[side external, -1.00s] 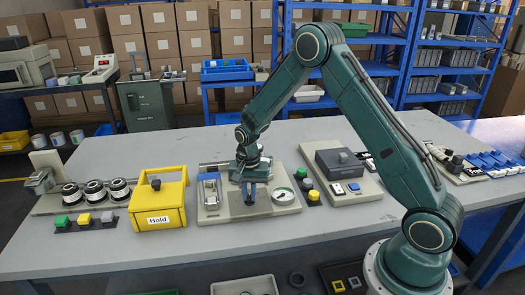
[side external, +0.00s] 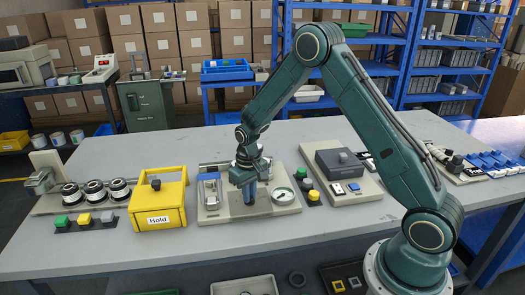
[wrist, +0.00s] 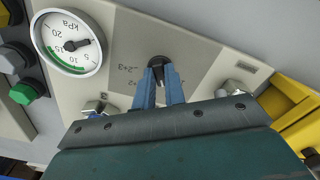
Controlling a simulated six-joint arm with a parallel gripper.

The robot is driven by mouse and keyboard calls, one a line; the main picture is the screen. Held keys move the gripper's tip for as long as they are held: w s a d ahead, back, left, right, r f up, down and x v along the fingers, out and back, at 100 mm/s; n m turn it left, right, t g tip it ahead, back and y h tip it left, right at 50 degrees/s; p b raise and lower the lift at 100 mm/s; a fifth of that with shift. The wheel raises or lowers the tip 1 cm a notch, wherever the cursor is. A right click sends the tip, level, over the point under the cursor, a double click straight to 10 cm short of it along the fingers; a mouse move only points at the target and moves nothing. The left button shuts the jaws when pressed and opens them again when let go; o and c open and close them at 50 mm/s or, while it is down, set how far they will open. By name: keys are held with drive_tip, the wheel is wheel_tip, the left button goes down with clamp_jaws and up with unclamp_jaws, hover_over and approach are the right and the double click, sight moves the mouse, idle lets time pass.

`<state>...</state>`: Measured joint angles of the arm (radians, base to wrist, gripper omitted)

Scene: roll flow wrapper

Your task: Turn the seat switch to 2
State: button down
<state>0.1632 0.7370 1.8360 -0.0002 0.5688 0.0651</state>
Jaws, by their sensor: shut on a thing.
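The seat switch is a small black knob (wrist: 158,62) on a pale panel (wrist: 115,35) in the wrist view, with small printed marks beside it. The marks appear rotated, and I cannot read for certain which one the knob points to. My gripper (wrist: 161,75) has its two blue fingers closed on the knob. In the side external view my gripper (side external: 250,196) points down at the middle of the panel (side external: 215,212), and its fingers hide the knob there.
A kPa gauge (wrist: 67,42) sits on the panel near the knob. A yellow box marked Hold (side external: 160,215) stands further left. Coloured buttons (side external: 313,196) and a grey-topped unit (side external: 340,162) are to the right.

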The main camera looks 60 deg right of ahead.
drive_tip(key=shift+n, duration=0.3)
drive_tip(key=c, duration=1.5)
unclamp_jaws()
drive_tip(key=shift+o, duration=0.2)
drive_tip(key=shift+r, duration=0.1)
wheel_tip(320, 180, up, 14)
